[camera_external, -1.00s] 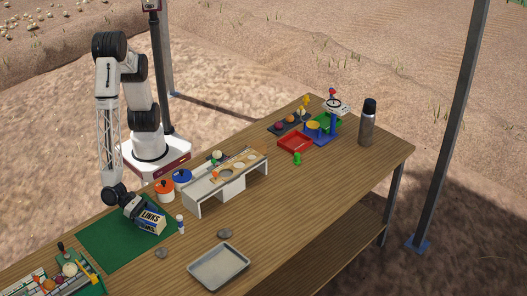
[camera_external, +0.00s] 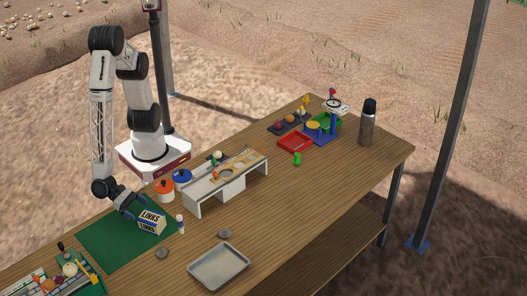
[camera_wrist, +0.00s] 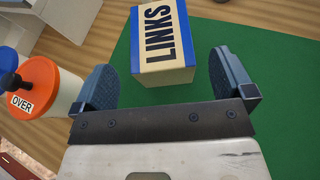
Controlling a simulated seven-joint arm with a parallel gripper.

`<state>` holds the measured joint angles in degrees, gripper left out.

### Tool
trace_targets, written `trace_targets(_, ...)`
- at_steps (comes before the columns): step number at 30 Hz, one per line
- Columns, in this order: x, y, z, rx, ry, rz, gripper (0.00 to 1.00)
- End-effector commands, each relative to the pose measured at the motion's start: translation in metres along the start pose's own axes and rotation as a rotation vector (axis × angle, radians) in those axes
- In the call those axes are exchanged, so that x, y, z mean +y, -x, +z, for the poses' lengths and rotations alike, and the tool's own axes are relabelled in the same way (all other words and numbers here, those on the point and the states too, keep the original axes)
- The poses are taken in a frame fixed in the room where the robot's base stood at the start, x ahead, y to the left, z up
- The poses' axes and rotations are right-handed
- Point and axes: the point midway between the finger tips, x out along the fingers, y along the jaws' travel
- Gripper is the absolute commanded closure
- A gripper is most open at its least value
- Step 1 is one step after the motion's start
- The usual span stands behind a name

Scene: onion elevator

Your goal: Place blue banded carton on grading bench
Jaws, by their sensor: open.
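The blue banded carton (camera_external: 151,221), cream with blue bands and the word LINKS, sits on the green mat (camera_external: 100,240). My gripper (camera_external: 131,210) is open just to the left of the carton in the external view. In the wrist view, the carton (camera_wrist: 163,45) lies ahead of my gripper (camera_wrist: 165,82), with an open finger on either side of its near end and gaps to both. A white raised bench (camera_external: 226,180) with round holes stands to the right of the mat; it looks like the grading bench.
An orange-lidded pot (camera_external: 163,189) and a blue-lidded pot (camera_external: 182,179) stand between mat and bench. A metal tray (camera_external: 219,267) and dark stones lie in front.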

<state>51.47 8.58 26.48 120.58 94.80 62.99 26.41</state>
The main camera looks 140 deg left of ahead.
Motion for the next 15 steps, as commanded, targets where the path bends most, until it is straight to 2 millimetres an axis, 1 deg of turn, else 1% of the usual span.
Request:
trace_targets(3, -0.001, 0.017, 0.001, -0.001, 0.0, -0.002, 0.0)
trace_targets(9, 0.0, 0.041, 0.0, 0.0, 0.0, -0.002, 0.0)
trace_targets(15, 0.0, 0.058, 0.0, -0.001, 0.0, -0.001, 0.0)
